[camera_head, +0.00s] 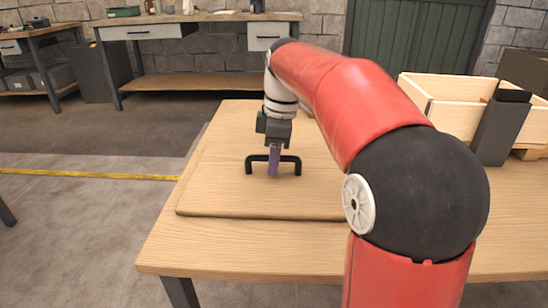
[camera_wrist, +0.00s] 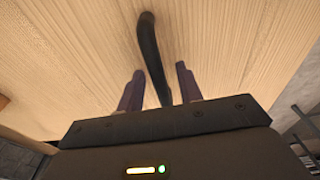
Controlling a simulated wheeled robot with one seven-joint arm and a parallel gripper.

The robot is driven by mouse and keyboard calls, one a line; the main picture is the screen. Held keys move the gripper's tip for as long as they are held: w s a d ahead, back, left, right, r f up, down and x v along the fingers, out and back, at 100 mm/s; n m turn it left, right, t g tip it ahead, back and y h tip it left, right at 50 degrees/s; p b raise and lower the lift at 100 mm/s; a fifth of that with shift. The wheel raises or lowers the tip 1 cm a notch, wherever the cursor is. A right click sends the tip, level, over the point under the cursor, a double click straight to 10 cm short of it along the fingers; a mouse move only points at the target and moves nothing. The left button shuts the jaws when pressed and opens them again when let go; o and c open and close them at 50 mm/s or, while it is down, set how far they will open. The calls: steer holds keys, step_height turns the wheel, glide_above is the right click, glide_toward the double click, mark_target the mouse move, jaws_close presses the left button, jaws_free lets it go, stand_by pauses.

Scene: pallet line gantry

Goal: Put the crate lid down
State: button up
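The crate lid (camera_head: 225,195) is a flat wooden board lying level on the wooden table, at its left part. Its black bar handle (camera_head: 291,159) stands up from the middle and also shows in the wrist view (camera_wrist: 149,42). My gripper (camera_head: 273,166) points down over the handle. In the wrist view, its two purple fingers (camera_wrist: 160,70) stand on either side of the bar, with a narrow gap on each side. They are open around the handle and do not appear to press on it. My red arm hides the lid's right part.
An open wooden crate (camera_head: 446,88) stands at the right, with a dark grey upright block (camera_head: 500,128) in front of it. The table's front strip (camera_head: 240,245) is clear. A workbench (camera_head: 190,18) stands behind, across the floor.

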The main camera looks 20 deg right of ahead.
step_height(320, 180, up, 12)
steer(key=d+p, duration=0.1)
steer(key=p, duration=0.2)
steer(key=shift+s+d, duration=0.2)
steer(key=shift+f, duration=0.1)
